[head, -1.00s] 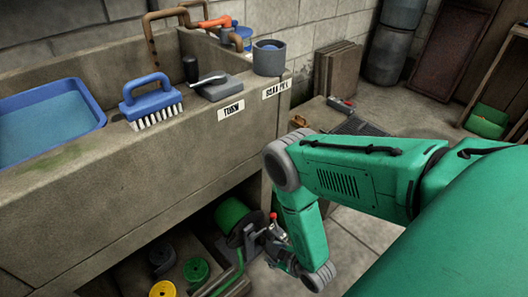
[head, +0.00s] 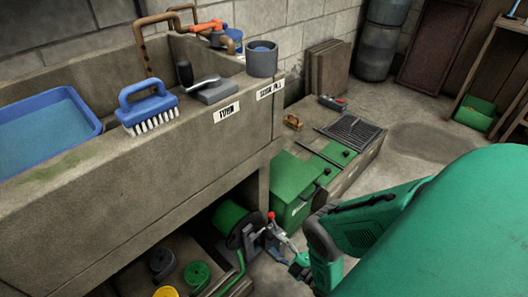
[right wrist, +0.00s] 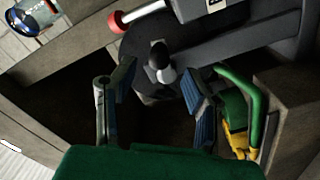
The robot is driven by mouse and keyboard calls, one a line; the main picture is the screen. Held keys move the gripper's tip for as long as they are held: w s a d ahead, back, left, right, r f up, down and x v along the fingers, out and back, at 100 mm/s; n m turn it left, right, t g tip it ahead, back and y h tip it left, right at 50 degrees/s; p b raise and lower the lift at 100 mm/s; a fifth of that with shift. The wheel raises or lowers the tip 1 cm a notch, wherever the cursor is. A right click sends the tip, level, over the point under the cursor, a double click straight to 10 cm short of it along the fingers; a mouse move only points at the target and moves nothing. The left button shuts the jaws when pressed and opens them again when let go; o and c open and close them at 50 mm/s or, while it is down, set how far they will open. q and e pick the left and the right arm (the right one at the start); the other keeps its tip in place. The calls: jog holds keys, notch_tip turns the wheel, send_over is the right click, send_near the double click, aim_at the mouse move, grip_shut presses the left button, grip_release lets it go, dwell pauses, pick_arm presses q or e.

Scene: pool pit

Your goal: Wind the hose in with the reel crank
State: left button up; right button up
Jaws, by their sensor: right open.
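The hose reel, with green hose (head: 231,217) wound on it and a dark side disc (head: 243,236), sits under the stone sink. Its crank has a red knob (head: 271,215). My right gripper (head: 277,247) is in front of the reel, beside the crank and below the red knob. In the right wrist view, my right gripper (right wrist: 152,100) is open and empty, its two blue-padded fingers pointing at the dark disc (right wrist: 140,38). The red-ended crank handle (right wrist: 118,20) lies beyond the fingertips, to the upper left. A green hose loop (right wrist: 256,95) shows at right. My left gripper is out of view.
The stone sink (head: 150,170) overhangs the reel; a brush (head: 148,105) and a grey cup (head: 262,58) stand on its ledge. Coiled hoses (head: 197,274) lie lower left. Open floor lies at right.

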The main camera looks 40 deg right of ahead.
aim_at(263, 232)
jog(key=w+b, duration=0.1)
jog(key=w, duration=0.5)
jog(key=shift+f, duration=0.15)
jog(key=shift+w+a, duration=0.2)
jog(key=shift+w, duration=0.3)
jog(key=shift+d, duration=0.15)
grip_shut()
